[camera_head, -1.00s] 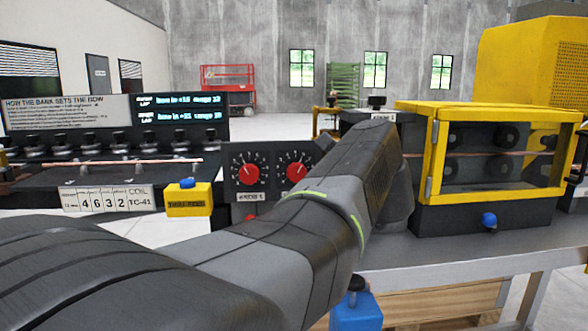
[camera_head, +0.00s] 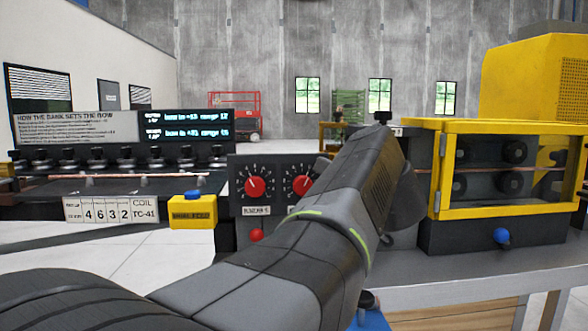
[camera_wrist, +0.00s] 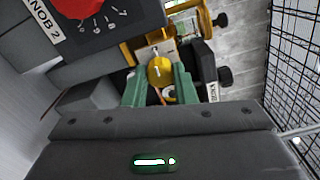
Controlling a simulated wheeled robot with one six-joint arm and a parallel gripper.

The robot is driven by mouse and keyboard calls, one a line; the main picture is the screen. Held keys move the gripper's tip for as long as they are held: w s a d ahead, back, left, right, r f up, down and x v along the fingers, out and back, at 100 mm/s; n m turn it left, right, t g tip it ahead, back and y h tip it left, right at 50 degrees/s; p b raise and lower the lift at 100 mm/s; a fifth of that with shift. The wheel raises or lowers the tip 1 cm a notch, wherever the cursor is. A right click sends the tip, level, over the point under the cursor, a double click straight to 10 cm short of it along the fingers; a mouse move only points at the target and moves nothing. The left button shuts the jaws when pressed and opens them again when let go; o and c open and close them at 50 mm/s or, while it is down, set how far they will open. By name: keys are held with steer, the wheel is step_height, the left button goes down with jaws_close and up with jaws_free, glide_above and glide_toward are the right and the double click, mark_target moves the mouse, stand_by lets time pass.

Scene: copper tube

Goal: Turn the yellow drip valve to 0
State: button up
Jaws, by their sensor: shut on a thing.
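In the wrist view the yellow drip valve (camera_wrist: 160,71) is a small round knob with a short pale mark on its face. My gripper (camera_wrist: 160,82) has its two green fingers on either side of the knob, shut on it. The valve's scale is too small to read. In the head view my arm hides the gripper and the valve.
A red knob (camera_wrist: 85,7) on a panel labelled KNOB 2 is close by in the wrist view. In the head view, two red dials (camera_head: 254,187) are left of my arm. A yellow-framed clear guard (camera_head: 505,172) stands to the right.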

steer(key=o, duration=1)
steer(key=shift+s, duration=0.15)
steer(key=s, duration=0.9)
steer(key=s+b, duration=0.1)
steer(key=s, duration=0.3)
steer(key=shift+s+d, duration=0.25)
steer(key=shift+s, duration=0.05)
steer(key=shift+w, duration=0.1)
steer(key=shift+w+a+p, duration=0.15)
steer(key=shift+w+p, duration=0.1)
steer(key=shift+w, duration=3.1)
steer(key=shift+w+a+p, duration=0.1)
steer(key=shift+w+p, duration=0.15)
steer(key=shift+w, duration=3.1)
steer(key=shift+s, duration=0.1)
